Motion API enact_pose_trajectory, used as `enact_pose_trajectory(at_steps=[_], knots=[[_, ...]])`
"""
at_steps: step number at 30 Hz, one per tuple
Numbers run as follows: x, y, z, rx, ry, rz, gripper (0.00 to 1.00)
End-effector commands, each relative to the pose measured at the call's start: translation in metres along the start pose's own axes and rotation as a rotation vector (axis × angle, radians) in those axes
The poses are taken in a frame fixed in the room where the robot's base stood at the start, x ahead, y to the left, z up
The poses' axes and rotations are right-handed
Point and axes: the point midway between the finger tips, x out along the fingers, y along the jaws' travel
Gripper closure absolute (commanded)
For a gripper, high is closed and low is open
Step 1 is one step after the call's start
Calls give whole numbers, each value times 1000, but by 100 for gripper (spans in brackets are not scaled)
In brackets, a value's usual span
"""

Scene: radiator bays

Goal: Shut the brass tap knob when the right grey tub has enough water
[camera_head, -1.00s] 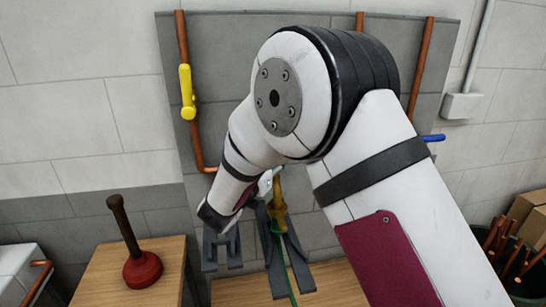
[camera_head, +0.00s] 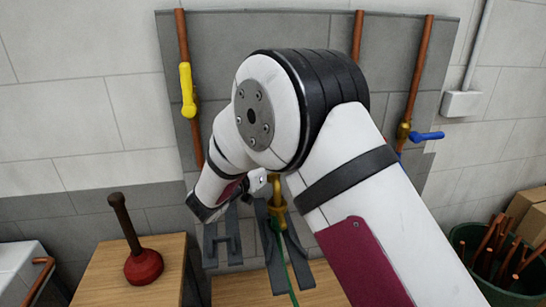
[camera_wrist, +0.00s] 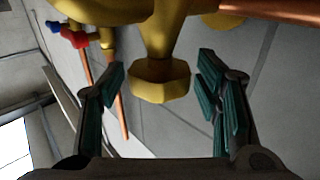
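The brass tap knob (camera_wrist: 160,82) is a faceted brass piece in the middle of the wrist view, below a larger brass body. My gripper (camera_wrist: 162,66) is open, with one dark green-padded finger on each side of the knob. Gaps show between the knob and both fingers. In the head view the brass tap (camera_head: 278,200) is partly covered by my arm, and my gripper is mostly hidden. A thin green strand (camera_head: 284,262) runs down below the tap. I cannot make out a grey tub or any water level.
A yellow-handled valve (camera_head: 187,90) sits on a copper pipe at left, a blue-handled valve (camera_head: 427,135) at right. A plunger (camera_head: 143,266) stands on a wooden bench (camera_head: 105,292). Dark grey brackets (camera_head: 222,242) are below my wrist. A green bin (camera_head: 500,298) holds copper pipes.

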Motion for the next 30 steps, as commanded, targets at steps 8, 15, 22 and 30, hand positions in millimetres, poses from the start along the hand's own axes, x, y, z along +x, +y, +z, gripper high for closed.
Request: enact_pose_trajectory(at_steps=[8, 15, 22, 30], knots=[[-1, 0, 1, -1, -2, -1, 41], [-29, -1, 1, -1, -3, -4, 41], [-76, -1, 1, -1, -3, -4, 41], [-113, 0, 1, -1, -1, -2, 41]])
